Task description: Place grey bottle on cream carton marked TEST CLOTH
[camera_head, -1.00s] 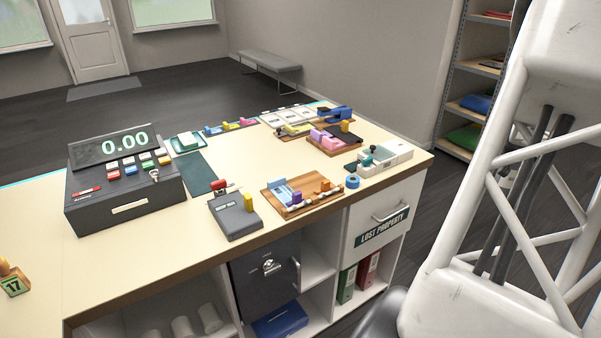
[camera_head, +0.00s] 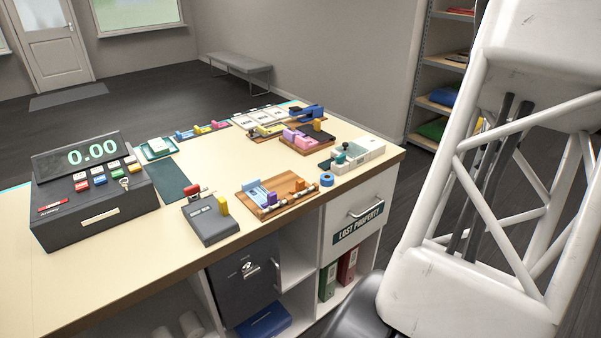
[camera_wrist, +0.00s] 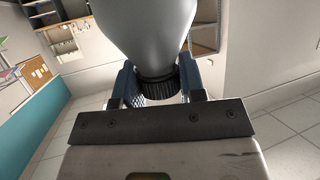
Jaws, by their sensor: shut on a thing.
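The grey bottle (camera_wrist: 148,35) fills the top middle of the wrist view, with its ribbed black cap towards me. My gripper (camera_wrist: 158,88) is shut on it, with a blue finger on either side of the cap end. The far end of the bottle runs out of the picture. My gripper and the bottle do not show in the head view. I cannot make out a cream carton marked TEST CLOTH in either view.
The head view shows a counter (camera_head: 110,255) with a cash register (camera_head: 95,200), a dark grey box (camera_head: 210,220), wooden trays and small tools. A bench (camera_head: 235,65) and shelving (camera_head: 445,75) stand behind. The wrist view shows a teal panel (camera_wrist: 50,120) at left, shelves and open tiled floor.

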